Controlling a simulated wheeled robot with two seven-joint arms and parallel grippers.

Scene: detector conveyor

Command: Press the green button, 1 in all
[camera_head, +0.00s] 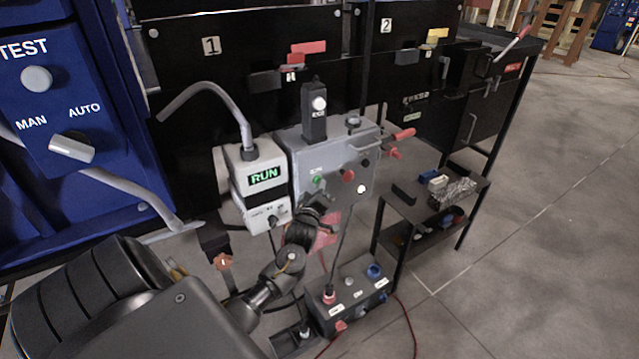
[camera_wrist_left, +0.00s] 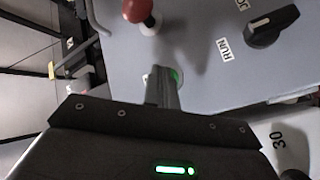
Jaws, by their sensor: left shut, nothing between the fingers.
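The green button (camera_head: 318,181) is on the front of a grey control box (camera_head: 296,147). My left gripper (camera_head: 321,197) is in front of the box, just below the green button in the head view. Its fingers are shut with nothing between them. In the left wrist view, the shut fingertips (camera_wrist_left: 162,82) point at the panel and partly cover the green button (camera_wrist_left: 176,75), whose right edge shows beside them. I cannot tell whether they touch it. My right gripper is not in view.
A red button (camera_head: 348,175) sits right of the green one; it also shows in the left wrist view (camera_wrist_left: 137,9). A black knob (camera_wrist_left: 272,26) by a RUN label is on the panel. A white RUN display unit (camera_head: 264,177) stands left. A button box (camera_head: 348,297) is below.

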